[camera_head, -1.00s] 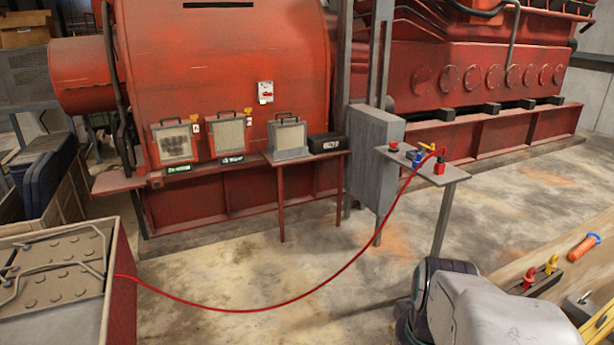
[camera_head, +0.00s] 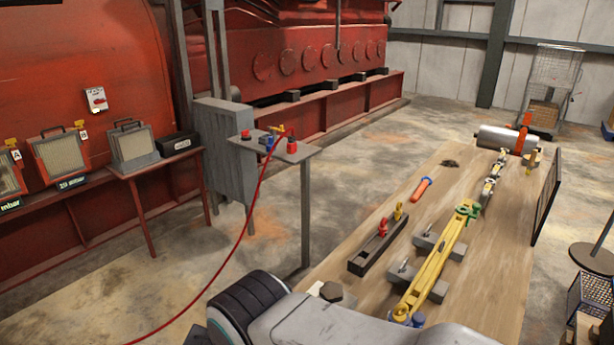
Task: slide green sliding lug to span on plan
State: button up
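A green lug (camera_head: 467,210) sits around the upper part of a long yellow beam (camera_head: 436,264), which lies along the wooden bench. The beam rests on grey blocks (camera_head: 429,279), and a blue fitting (camera_head: 406,316) is at its near end. Beyond the green lug, pale links (camera_head: 490,185) run on toward a grey cylinder at the far end. I cannot make out a plan or span marks in this view. My gripper is not in view; only a grey and black part of my arm shows at the bottom.
The wooden bench (camera_head: 395,200) also bears a black rack (camera_head: 377,247) with red and yellow shackles, an orange tool (camera_head: 421,188) and the grey cylinder (camera_head: 507,139). A small grey table (camera_head: 272,167) with a red hose (camera_head: 241,235) stands left. Concrete floor lies open between.

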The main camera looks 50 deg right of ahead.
aim_at(473, 214)
jog(key=z, duration=2.7)
jog(key=k+j+u, duration=0.1)
jog(key=j+u, duration=0.2)
jog(key=u, duration=0.15)
jog(key=k+j+u, duration=0.1)
jog(key=j+u, duration=0.2)
jog(key=u, duration=0.15)
jog(key=j+u, duration=0.25)
jog(key=u, duration=0.15)
jog(key=i+j+u, duration=0.1)
jog(key=j+u, duration=0.15)
jog(key=u, duration=0.15)
jog(key=i+j+u, duration=0.1)
jog(key=u, duration=0.3)
jog(key=i+j, duration=0.2)
jog(key=i+j+u, duration=0.1)
jog(key=i, duration=0.3)
jog(key=i+l+z, duration=0.1)
jog(key=i+z, duration=0.8)
jog(key=i+j+z, duration=0.4)
jog(key=i+l+z, duration=0.15)
jog(key=i+z, duration=0.15)
jog(key=z, duration=0.15)
jog(key=i+z, duration=0.65)
jog(key=z, duration=0.25)
jog(key=i+j+z, duration=0.2)
jog(key=z, duration=0.25)
jog(key=i+j, duration=0.05)
jog(key=i, duration=0.05)
